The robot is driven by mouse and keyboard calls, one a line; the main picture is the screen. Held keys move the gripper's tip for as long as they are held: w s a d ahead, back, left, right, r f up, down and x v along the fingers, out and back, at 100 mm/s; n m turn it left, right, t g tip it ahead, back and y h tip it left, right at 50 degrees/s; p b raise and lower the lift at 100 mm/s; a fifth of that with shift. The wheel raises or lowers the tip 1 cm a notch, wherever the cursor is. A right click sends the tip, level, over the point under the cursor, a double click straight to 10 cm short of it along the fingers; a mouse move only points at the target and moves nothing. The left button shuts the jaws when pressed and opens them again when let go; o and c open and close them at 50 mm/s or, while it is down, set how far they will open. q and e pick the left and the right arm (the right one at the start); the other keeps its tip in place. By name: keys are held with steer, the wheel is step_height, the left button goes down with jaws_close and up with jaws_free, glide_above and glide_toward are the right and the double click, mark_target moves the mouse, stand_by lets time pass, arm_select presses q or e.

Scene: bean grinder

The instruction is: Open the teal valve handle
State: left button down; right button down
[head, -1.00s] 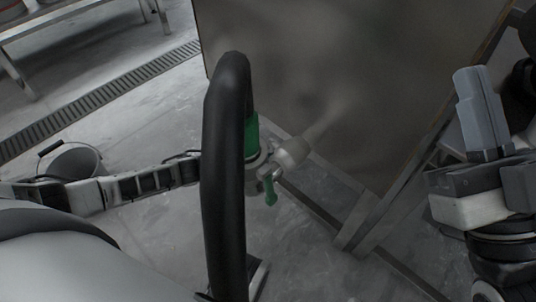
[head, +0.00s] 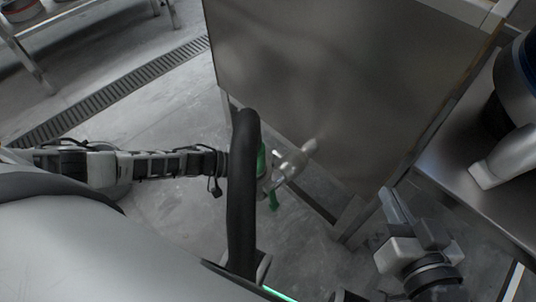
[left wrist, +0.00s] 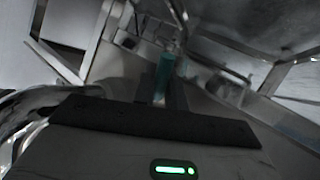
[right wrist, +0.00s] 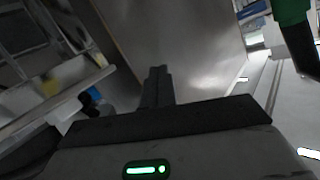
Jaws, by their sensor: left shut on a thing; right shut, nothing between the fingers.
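A pale nozzle (head: 290,163) with a green body (head: 261,162) and a small hanging teal-green handle (head: 272,201) shows in the middle of the head view, partly behind a thick black curved tube (head: 241,190). My left arm reaches it from the left, and the tube hides its gripper in the head view. In the left wrist view my left gripper (left wrist: 161,96) is shut on an upright teal part (left wrist: 163,72). I cannot tell whether this is the handle or the green body. My right gripper (head: 390,203) is shut and empty, to the right of the nozzle and apart from it.
A large metal panel (head: 310,80) on a frame stands behind the nozzle. A metal table (head: 455,165) with a dark and silver machine (head: 515,155) is at the right. A floor drain (head: 110,95) runs along the open floor at left, near a bench (head: 60,25).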

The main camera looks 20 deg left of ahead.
arm_select(q)
steer(key=shift+s+a+r+p, duration=0.1)
steer(key=shift+s+r+p, duration=0.05)
steer(key=shift+r+p, duration=0.35)
steer(key=shift+s+a+f+n+g+y+p, duration=0.1)
steer(key=shift+s+f+n+g+y+p, duration=0.15)
steer(key=shift+g+y+p, duration=0.4)
arm_select(e)
steer(key=shift+d+f+g+h, duration=0.3)
steer(key=shift+f+g+h, duration=0.05)
steer(key=shift+f, duration=0.25)
steer(key=shift+d+f+g+h, duration=0.25)
steer(key=shift+f+g+h, duration=0.1)
steer(key=shift+f, duration=0.2)
arm_select(q)
steer(key=c, duration=1.5)
jaws_free()
steer(key=shift+a+r+p, duration=0.1)
steer(key=shift+p, duration=0.2)
arm_select(e)
steer(key=shift+r, duration=0.1)
